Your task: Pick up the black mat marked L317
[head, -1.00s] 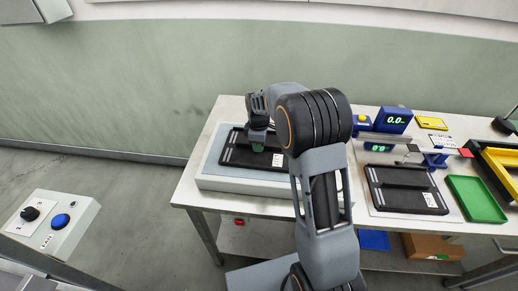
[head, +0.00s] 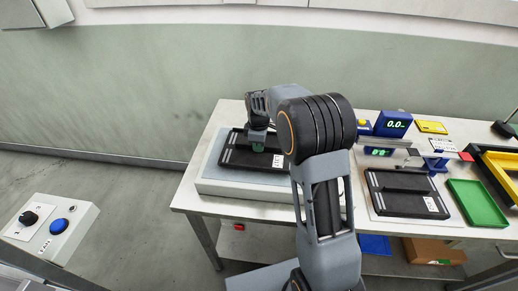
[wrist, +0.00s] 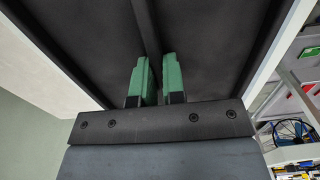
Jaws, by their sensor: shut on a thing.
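A black mat (head: 236,158) with a raised rib and a white label (head: 277,161) is at the grey-topped white platform on the table's left side. The label's text is too small to read. My gripper (head: 257,147) is over the mat's middle. In the wrist view, the green fingers of my gripper (wrist: 156,78) are shut on the central rib of the black mat (wrist: 95,55), one on each side. Whether the mat rests on the platform or is slightly above it is hard to tell. My arm hides part of its right side.
A similar black mat (head: 395,204) with a label lies on the right, beside a green tray (head: 478,202) and a yellow frame (head: 500,170). A blue display (head: 394,124) stands behind it. A control box (head: 50,228) is at lower left.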

